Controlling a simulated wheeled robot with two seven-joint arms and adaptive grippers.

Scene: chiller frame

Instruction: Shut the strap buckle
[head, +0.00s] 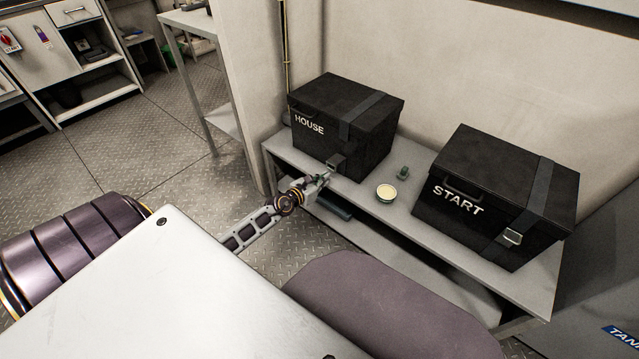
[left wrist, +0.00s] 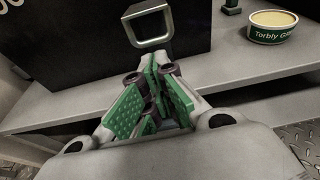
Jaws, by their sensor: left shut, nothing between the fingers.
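A black box marked HOUSE (head: 325,122) stands on the bench with a dark strap (head: 361,108) over its lid and down its front. A metal strap buckle (head: 334,162) is low on its front; in the left wrist view the buckle (left wrist: 149,41) is a square loop that appears to stick out from the box. A second black box marked START (head: 478,190) has its own strap and buckle (head: 512,238). My left gripper (head: 325,178) is shut and empty just in front of and below the HOUSE buckle; its green-padded fingers (left wrist: 152,80) meet below the loop. Contact is unclear. My right gripper is out of view.
A round tin (head: 386,193) and a small green object (head: 403,172) stand on the bench (head: 345,190) between the boxes. A lower shelf runs underneath. The wall is close behind the boxes. Open floor (head: 160,165) lies to the left.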

